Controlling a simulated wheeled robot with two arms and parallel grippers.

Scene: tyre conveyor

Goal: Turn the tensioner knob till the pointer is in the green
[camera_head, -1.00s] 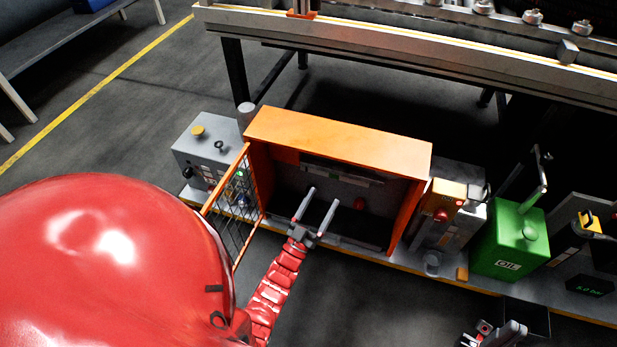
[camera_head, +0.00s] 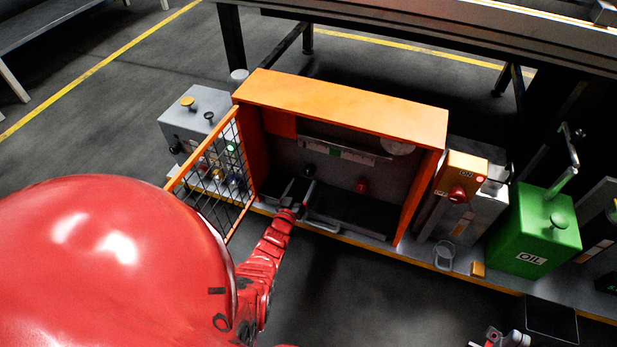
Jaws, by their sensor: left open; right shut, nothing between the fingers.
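The orange cabinet (camera_head: 345,105) stands open at the front. On its back wall is a pale scale strip with a small green band (camera_head: 335,152); I cannot make out the pointer. A small black knob (camera_head: 309,171) sits below the strip's left end, and a red knob (camera_head: 362,186) is further right. Which one is the tensioner is not clear. My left gripper (camera_head: 299,187) is open, inside the cabinet's left part, its fingertips just below the black knob in the picture; contact cannot be told. My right gripper (camera_head: 492,339) is shut and empty at the bottom edge, partly cut off.
The mesh door (camera_head: 213,180) is swung out on the left, close beside my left arm. A grey control box (camera_head: 195,120) stands left of the cabinet. An orange-topped switch box (camera_head: 461,175) and a green oil can (camera_head: 533,232) stand on the right.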

